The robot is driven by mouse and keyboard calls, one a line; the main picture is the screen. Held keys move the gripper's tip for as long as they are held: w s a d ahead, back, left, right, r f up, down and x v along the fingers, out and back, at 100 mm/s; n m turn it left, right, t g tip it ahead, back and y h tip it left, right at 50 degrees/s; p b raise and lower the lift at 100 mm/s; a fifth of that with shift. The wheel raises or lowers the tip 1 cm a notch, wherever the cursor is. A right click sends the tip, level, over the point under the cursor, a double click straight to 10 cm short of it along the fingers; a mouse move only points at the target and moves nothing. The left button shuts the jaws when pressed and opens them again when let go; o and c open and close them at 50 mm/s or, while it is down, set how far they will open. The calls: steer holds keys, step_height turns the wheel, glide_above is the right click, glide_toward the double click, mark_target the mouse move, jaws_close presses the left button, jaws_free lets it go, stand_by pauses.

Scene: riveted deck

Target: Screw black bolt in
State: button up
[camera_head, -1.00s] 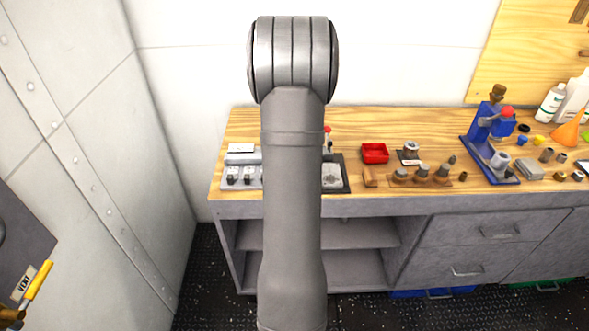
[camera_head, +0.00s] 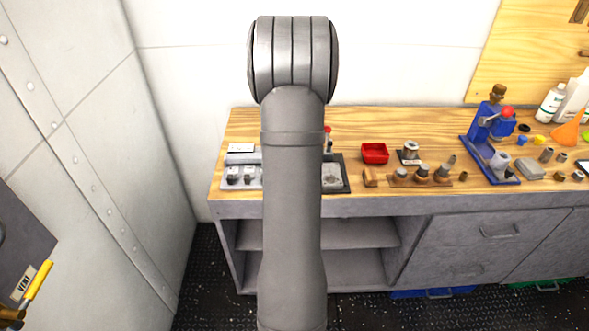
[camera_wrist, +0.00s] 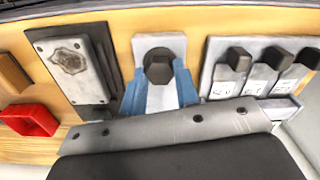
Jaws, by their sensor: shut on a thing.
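The black bolt (camera_wrist: 159,68) shows in the wrist view as a dark hex head over a pale grey block (camera_wrist: 160,42). My gripper (camera_wrist: 159,80) has blue fingers on either side of the bolt and is shut on it. The bolt's shank and any hole under it are hidden. In the head view my arm covers the gripper, the bolt and the block.
Right of the block in the wrist view is a pale panel with black-topped pieces (camera_wrist: 238,60). Left are a dark plate with a grey top (camera_wrist: 70,62) and a red tray (camera_wrist: 30,119). In the head view, a blue stand (camera_head: 490,145) is farther right on the wooden bench (camera_head: 440,122).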

steer(key=m, duration=0.4)
steer(key=shift+w+r+m, duration=0.1)
steer(key=shift+r+m, duration=0.05)
steer(key=shift+m, duration=0.25)
steer(key=m, duration=1.3)
steer(key=shift+m, duration=0.3)
steer(key=m, duration=0.4)
steer(key=shift+m, duration=0.3)
steer(key=m, duration=0.8)
steer(key=shift+m, duration=2.4)
